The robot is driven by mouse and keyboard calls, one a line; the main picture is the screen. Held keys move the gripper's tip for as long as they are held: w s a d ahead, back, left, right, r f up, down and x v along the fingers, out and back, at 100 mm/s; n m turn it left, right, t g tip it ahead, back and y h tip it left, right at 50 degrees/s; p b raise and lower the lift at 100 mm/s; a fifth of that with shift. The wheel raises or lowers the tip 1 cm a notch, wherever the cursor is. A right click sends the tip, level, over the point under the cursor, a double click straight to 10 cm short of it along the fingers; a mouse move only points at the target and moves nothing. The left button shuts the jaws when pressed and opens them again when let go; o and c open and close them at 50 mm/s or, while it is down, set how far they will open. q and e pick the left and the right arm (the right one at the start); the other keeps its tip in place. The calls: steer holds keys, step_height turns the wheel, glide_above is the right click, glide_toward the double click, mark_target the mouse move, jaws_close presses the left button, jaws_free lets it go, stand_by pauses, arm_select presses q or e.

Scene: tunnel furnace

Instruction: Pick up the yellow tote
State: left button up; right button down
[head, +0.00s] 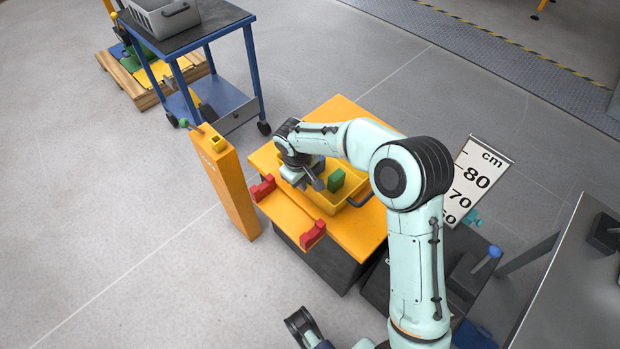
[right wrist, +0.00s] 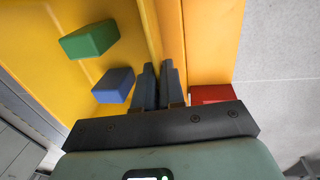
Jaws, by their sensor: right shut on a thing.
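The yellow tote (head: 324,203) sits on the orange-topped stand, with a dark handle (head: 361,193) at its right end. A green block (head: 336,180) lies inside; the right wrist view shows it (right wrist: 90,40) with a blue block (right wrist: 114,85). My right gripper (head: 307,182) reaches down at the tote's left end. In the right wrist view its fingers (right wrist: 159,83) straddle the tote's wall (right wrist: 150,30) and are shut on it. The arm hides part of the tote in the head view. My left gripper's fingers do not show.
Two red blocks (head: 263,187) (head: 313,233) stand on the orange stand top (head: 350,120). A tall orange post (head: 228,185) stands left of it. A blue cart (head: 220,100) with a grey crate (head: 163,15) is behind. A cm scale board (head: 474,180) and a grey table (head: 575,290) are at right.

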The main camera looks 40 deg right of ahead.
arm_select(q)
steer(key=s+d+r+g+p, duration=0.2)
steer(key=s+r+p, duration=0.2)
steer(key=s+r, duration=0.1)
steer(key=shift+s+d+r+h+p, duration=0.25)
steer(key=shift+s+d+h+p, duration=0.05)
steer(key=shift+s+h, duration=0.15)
arm_select(e)
step_height(320, 180, up, 20)
steer(key=shift+f, duration=0.2)
